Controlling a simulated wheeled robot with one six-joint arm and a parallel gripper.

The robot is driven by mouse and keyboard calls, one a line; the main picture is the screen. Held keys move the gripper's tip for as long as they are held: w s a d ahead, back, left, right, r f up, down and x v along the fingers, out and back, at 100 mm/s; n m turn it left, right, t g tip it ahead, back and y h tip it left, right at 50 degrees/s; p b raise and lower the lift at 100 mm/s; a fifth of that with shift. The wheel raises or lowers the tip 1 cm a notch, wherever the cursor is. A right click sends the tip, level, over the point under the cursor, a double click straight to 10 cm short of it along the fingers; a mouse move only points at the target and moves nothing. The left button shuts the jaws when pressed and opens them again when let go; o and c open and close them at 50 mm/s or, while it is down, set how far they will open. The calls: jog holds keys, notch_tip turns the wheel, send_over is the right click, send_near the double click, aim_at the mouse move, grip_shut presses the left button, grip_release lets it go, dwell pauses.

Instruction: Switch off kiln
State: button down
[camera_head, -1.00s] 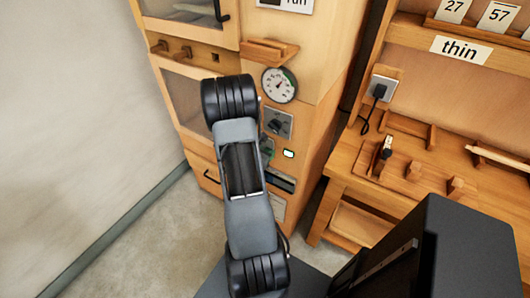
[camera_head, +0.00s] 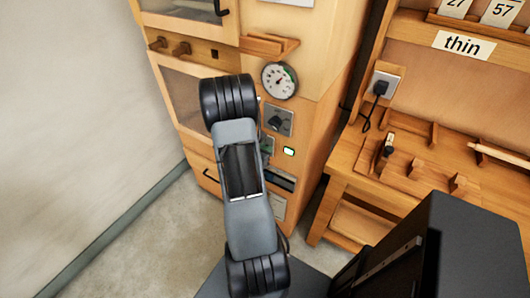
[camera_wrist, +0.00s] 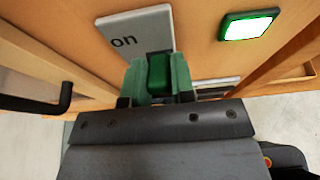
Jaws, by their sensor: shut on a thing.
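The kiln is a tall wooden cabinet (camera_head: 310,130) with a round dial (camera_head: 279,80), a dark knob (camera_head: 279,120) and a lit lamp (camera_head: 289,152) on its front. The lamp glows bright in a green frame in the wrist view (camera_wrist: 249,26). A grey plate marked "on" (camera_wrist: 135,30) sits beside the switch. My gripper (camera_wrist: 160,75) is at the panel below this plate, its green fingers shut on a darker green switch (camera_wrist: 159,72). The fingers hide most of the switch. In the head view my arm covers much of this spot.
A black handle (camera_wrist: 40,102) sticks out at left in the wrist view. A wooden bench (camera_head: 400,180) with a plugged socket (camera_head: 382,85) stands right of the kiln. A wooden ledge (camera_head: 268,45) juts out above the dial. Bare floor (camera_head: 150,235) lies at lower left.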

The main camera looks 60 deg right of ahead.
notch_tip(320, 180, down, 4)
jog(key=h+b, duration=1)
jog(key=b, duration=1.2)
jog(key=shift+r, duration=0.2)
jog(key=shift+r+h, duration=0.1)
jog(key=shift+h, duration=0.3)
jog(key=c, duration=1)
grip_release()
jog(key=shift+d, duration=0.1)
jog(key=shift+o, duration=0.2)
